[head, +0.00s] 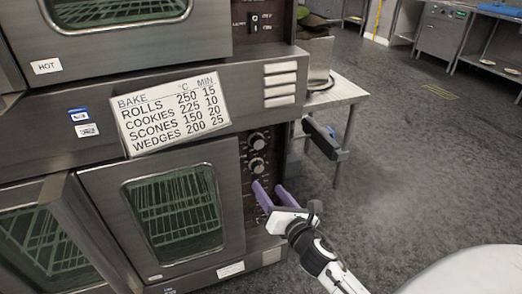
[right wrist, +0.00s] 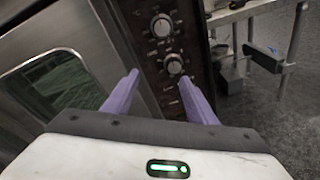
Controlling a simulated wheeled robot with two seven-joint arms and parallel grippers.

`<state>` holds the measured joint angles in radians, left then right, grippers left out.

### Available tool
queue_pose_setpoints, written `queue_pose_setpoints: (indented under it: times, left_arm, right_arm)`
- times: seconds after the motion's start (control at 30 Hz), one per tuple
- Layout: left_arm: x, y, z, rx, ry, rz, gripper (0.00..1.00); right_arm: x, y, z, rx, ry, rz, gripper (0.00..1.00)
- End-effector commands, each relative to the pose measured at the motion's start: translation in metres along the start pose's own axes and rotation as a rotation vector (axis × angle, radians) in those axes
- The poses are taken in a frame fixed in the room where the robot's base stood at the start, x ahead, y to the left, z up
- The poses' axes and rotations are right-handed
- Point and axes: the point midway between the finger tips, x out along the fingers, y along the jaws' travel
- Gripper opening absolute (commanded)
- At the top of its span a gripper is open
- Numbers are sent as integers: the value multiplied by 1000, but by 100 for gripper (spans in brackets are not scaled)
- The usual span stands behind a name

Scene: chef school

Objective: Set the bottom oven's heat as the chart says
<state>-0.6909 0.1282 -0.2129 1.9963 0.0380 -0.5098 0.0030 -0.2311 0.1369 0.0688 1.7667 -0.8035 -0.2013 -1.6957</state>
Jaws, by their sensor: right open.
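The bottom oven (head: 173,208) has a door with a window onto racks, and one door leaf at the left stands ajar. Its control panel (head: 260,185) carries two round knobs, an upper knob (head: 256,141) and a lower knob (head: 257,165). The right wrist view also shows the upper knob (right wrist: 161,26) and lower knob (right wrist: 174,65). The chart (head: 172,112) reads rolls 250 15, cookies 225 10, scones 150 20, wedges 200 25. My right gripper (head: 268,190) is open and empty, its purple fingers just below the lower knob. My left gripper is out of view.
The top oven (head: 130,30) has a HOT label (head: 46,66) and a switch. A metal table (head: 340,90) stands right of the oven with items on it. Open grey floor (head: 420,170) lies at the right, with steel counters beyond.

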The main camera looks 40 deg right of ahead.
Motion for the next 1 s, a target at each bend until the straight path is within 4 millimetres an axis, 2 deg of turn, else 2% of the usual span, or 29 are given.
queue_pose_setpoints:
  times: [0.03,0.1,0.2,0.3,0.47,0.8,1.0]
  left_arm:
    - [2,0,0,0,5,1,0]
    - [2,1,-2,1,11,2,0]
    - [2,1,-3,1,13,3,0]
    - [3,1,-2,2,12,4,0]
    - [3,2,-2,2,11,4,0]
    - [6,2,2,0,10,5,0]
    - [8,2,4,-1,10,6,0]
  right_arm:
    - [12,0,15,-161,-43,6,52]
    - [22,0,32,-358,-87,6,52]
    - [30,1,48,-551,-127,-2,52]
    - [36,2,56,-649,-147,-8,52]
    - [53,3,61,-679,-152,-10,52]
    - [114,5,70,-673,-152,-10,52]
    - [133,5,71,-673,-150,-11,52]
